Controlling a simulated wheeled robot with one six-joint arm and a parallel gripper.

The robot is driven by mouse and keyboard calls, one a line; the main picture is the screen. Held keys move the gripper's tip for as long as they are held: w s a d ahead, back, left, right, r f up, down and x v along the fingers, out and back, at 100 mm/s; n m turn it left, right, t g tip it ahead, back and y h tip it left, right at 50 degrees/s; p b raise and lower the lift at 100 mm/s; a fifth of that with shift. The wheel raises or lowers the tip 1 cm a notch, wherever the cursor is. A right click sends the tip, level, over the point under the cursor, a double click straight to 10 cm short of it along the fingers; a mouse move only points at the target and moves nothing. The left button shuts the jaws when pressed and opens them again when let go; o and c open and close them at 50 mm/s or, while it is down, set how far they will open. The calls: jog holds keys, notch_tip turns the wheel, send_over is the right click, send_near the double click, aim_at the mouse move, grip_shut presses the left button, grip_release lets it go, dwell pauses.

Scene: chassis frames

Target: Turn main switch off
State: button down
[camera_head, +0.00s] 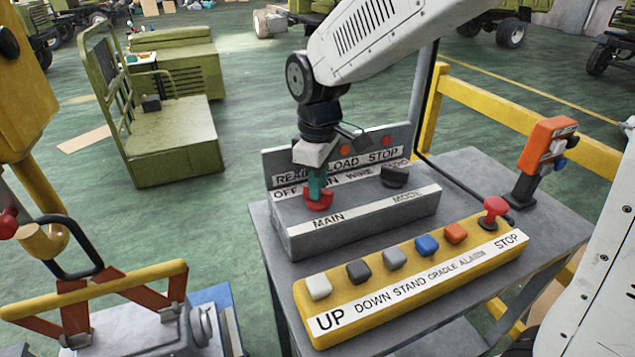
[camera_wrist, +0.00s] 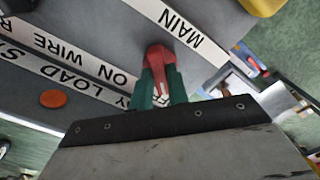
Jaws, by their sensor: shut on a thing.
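The main switch is a red rotary knob (camera_head: 318,200) above the MAIN label on the grey control box (camera_head: 365,217). My gripper (camera_head: 317,183) comes down on it from above, with its green fingers shut on the knob. In the wrist view the red knob (camera_wrist: 160,60) sits between the green fingertips (camera_wrist: 161,90). The OFF and ON lettering is behind the knob and partly hidden by my gripper. I cannot tell exactly which position the knob points to.
A black MODE knob (camera_head: 394,177) is to the right on the same box. In front lies a yellow button panel (camera_head: 420,285) with several buttons and a red STOP button (camera_head: 495,207). An orange handheld device (camera_head: 546,150) stands at the right. A yellow rail (camera_head: 520,120) runs behind.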

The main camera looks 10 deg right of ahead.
jog(key=c, duration=1.4)
grip_release()
jog(key=shift+o, duration=0.2)
notch_tip(320, 180, up, 8)
jog(key=shift+f, duration=0.1)
jog(key=shift+s+m, duration=0.1)
jog(key=shift+m, duration=0.2)
jog(key=s+d+m, duration=0.5)
jog(key=s+d, duration=0.3)
jog(key=s, duration=0.3)
jog(key=s+d+m+t, duration=0.1)
jog(key=s+d+m, duration=0.4)
jog(key=s+d, duration=0.3)
jog(key=s, duration=0.3)
jog(key=shift+s+f+m, duration=0.3)
jog(key=shift+f+m, duration=0.1)
